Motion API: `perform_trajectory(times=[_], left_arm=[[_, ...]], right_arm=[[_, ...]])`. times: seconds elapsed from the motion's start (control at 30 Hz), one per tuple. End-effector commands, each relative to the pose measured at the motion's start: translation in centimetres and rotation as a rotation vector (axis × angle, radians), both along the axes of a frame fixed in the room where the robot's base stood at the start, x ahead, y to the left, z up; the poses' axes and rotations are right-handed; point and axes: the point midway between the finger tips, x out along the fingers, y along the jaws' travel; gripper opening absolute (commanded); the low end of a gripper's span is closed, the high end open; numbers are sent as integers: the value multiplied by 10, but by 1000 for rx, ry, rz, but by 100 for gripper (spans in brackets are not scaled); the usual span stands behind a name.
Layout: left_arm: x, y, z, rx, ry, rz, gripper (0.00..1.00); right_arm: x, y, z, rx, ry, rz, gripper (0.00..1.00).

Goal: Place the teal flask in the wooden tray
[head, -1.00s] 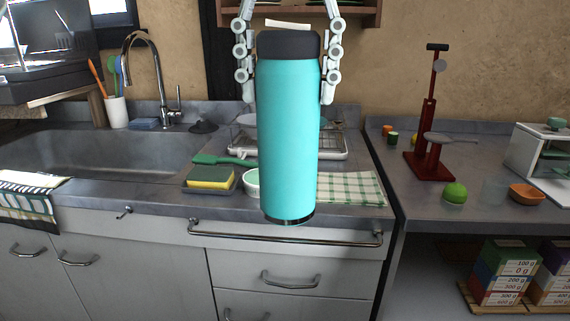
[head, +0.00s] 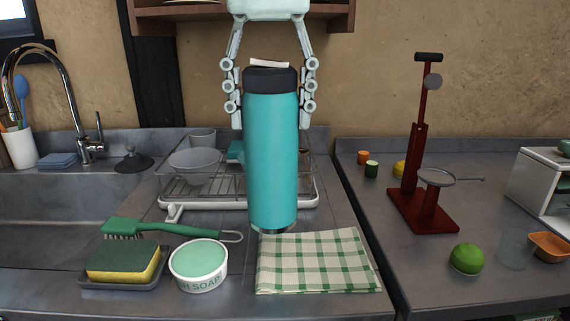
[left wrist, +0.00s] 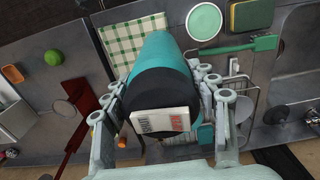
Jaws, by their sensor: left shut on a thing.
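The teal flask (head: 272,160) has a dark cap and is held upright in the middle of the head view. My left gripper (head: 272,115) comes from above and is shut on it, one finger on each side of its upper part. In the left wrist view the flask (left wrist: 160,62) points away from the camera between the fingers of the gripper (left wrist: 160,112), its cap and a white label nearest. The flask's base is above or near the checked cloth; I cannot tell if it touches. I see no wooden tray. My right gripper is not in view.
The green checked cloth (head: 315,272), a soap tub (head: 199,277), a sponge (head: 122,262) and a green brush (head: 150,230) lie in front. A dish rack (head: 185,205) stands behind the flask. A red stand (head: 425,205) and green fruit (head: 466,258) are on the right counter.

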Motion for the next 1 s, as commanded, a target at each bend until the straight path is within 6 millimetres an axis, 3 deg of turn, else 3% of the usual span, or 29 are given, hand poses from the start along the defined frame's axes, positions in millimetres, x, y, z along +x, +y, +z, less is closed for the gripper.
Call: perform_trajectory(times=[0.2, 0.33, 0.53, 0.77, 1.0], left_arm=[[35, -31, -26, 1, 0, 0, 0], [47, -41, -35, -1, 0, 0, 0], [51, -44, -46, -1, -1, 0, 0], [51, -44, -77, -1, -1, -1, 0], [51, -44, -80, -1, -1, 0, 0]], right_arm=[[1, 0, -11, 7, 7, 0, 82], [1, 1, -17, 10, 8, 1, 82], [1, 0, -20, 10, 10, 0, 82], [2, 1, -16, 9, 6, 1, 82], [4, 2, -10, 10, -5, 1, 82]])
